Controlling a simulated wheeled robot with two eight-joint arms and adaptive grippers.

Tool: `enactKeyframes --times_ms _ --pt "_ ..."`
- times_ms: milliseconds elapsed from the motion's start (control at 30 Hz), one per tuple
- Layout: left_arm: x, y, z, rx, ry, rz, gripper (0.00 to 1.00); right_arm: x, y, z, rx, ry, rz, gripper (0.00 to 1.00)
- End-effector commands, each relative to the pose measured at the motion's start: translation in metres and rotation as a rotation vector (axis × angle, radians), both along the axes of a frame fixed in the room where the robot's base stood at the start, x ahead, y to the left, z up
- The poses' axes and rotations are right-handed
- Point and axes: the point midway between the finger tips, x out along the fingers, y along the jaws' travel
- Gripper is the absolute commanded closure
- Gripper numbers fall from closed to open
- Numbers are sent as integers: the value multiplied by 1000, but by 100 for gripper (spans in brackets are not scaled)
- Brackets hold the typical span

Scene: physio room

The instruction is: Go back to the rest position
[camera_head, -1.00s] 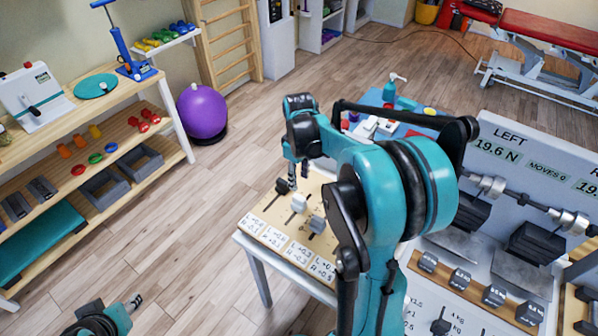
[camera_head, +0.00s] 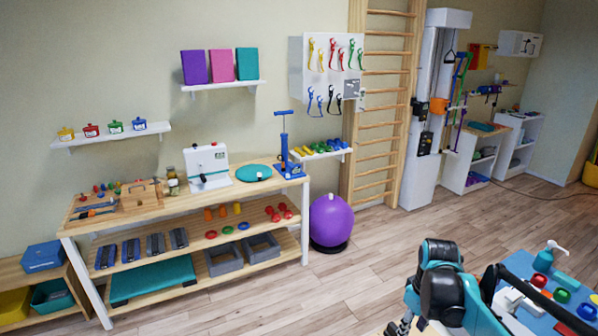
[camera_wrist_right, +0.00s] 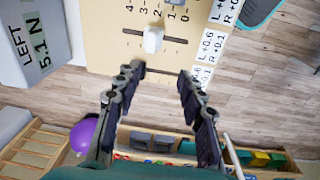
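My right gripper (camera_wrist_right: 158,76) is open and empty in the right wrist view, its two fingers spread over the near edge of a wooden slider board (camera_wrist_right: 105,45). A white knob (camera_wrist_right: 153,40) sits in a slot just beyond the fingers. A grey knob (camera_wrist_right: 175,2) is cut by the top edge. In the head view, my right arm is at the lower right, with the gripper (camera_head: 398,328) partly cut off at the bottom. My left gripper is out of view.
A grey panel (camera_wrist_right: 28,50) reading "LEFT 5.1 N" stands beside the board. A wooden shelf bench (camera_head: 140,208) and a purple ball (camera_head: 333,220) stand by the wall. Floor between is clear.

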Motion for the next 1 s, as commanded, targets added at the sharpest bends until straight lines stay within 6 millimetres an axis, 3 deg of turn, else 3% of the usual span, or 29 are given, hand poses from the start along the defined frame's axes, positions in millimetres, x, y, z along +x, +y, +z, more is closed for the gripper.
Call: enactKeyframes --times_ms 233,500,700,1000 --pt "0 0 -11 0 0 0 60 -53 69 16 -4 -229 -131 60" --pt "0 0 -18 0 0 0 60 -106 120 2 81 -461 -268 60" --pt "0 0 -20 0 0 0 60 -121 134 -8 131 -539 -317 60" --pt "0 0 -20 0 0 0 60 -122 135 -9 140 -549 -325 60"
